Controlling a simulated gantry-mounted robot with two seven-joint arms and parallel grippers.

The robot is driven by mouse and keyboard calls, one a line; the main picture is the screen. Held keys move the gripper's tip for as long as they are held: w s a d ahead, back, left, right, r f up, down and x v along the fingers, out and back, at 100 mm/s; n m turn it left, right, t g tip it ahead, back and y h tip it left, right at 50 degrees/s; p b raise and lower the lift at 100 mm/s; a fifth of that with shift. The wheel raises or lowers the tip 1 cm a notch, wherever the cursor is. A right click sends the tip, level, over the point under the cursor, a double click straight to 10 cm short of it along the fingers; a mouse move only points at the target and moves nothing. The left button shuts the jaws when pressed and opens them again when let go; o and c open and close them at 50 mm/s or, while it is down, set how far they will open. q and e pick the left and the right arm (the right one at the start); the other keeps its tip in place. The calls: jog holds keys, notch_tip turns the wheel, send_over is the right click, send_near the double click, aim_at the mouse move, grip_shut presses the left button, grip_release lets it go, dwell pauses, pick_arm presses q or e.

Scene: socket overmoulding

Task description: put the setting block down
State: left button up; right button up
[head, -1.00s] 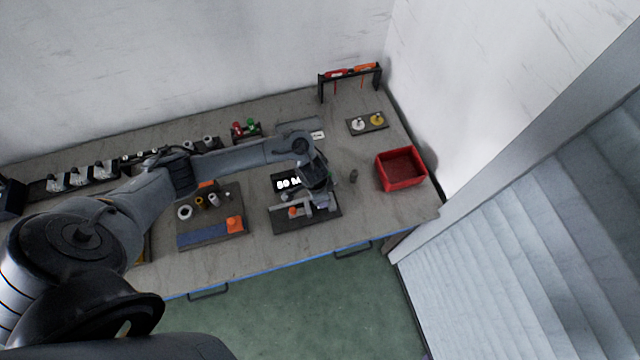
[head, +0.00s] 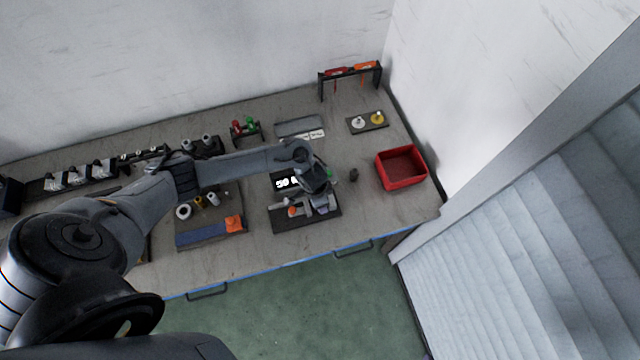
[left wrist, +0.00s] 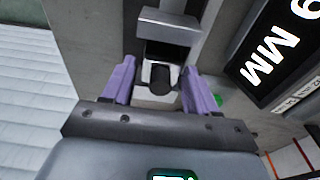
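My left gripper (left wrist: 160,85) points down over the dark measuring station (head: 290,222), beside its black display (head: 287,183) with white characters. In the left wrist view its two purple fingers stand well apart. A pale block-like piece with a dark round part (left wrist: 160,78) lies between them; I take it to be the setting block. Whether the fingers touch it is not clear. A grey metal piece (left wrist: 168,28) of the station is just beyond the fingertips. In the head view my wrist hides most of this spot. My right gripper is not in view.
A red bin (head: 402,184) stands to the right, with a small dark cylinder (head: 353,175) between it and the station. A parts board with an orange block (head: 234,223) lies to the left. A tool rack (head: 350,72) stands at the back. The bench front is clear.

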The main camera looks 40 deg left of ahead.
pick_arm(q)
jog(key=shift+o, duration=0.6)
notch_tip(320, 180, up, 11)
jog(key=s+p, duration=0.1)
jog(key=p, duration=0.2)
jog(key=s+d+r+t+h, duration=0.1)
jog(key=d+r+t, duration=0.1)
jog(key=d, duration=0.5)
jog(key=s+d+r+t+h, duration=0.1)
jog(key=d+r+t, duration=0.15)
jog(key=d, duration=0.45)
jog(key=s+a+r+n+g+y, duration=0.1)
jog(key=s+a+r+n, duration=0.1)
jog(key=s, duration=0.4)
jog(key=s+a+r+n+g+y, duration=0.1)
jog(key=s+a+r+n, duration=0.1)
jog(key=s+a+r, duration=0.2)
jog(key=s+a, duration=0.2)
jog(key=s, duration=0.1)
jog(key=shift+a+r, duration=0.15)
jog(key=shift+a, duration=0.1)
